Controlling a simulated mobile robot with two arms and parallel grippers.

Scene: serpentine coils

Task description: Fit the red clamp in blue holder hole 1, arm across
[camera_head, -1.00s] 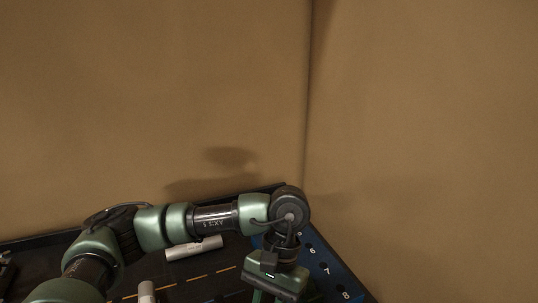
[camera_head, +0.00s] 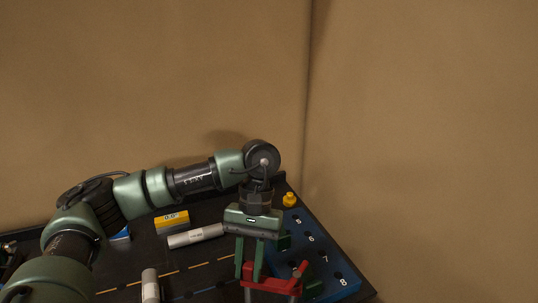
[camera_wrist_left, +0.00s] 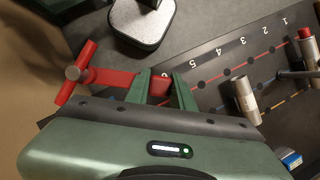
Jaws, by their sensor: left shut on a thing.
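My left gripper (camera_head: 250,268) points down and is shut on the red clamp (camera_head: 272,286), held over the table's right part near the bottom edge of the head view. In the left wrist view the red clamp (camera_wrist_left: 108,77) sticks out to the left of my left gripper (camera_wrist_left: 160,90), with its T-shaped handle at the far end. The blue holder (camera_head: 350,284) lies right of the gripper along the table's right edge. Its numbers 5 to 8 show; hole 1 cannot be made out. My right gripper is not in view.
A white cylinder (camera_head: 196,236) lies behind left, with a yellow box (camera_head: 171,220) behind it. Another cylinder (camera_head: 150,285) is nearer. The wrist view shows a numbered board (camera_wrist_left: 215,65).

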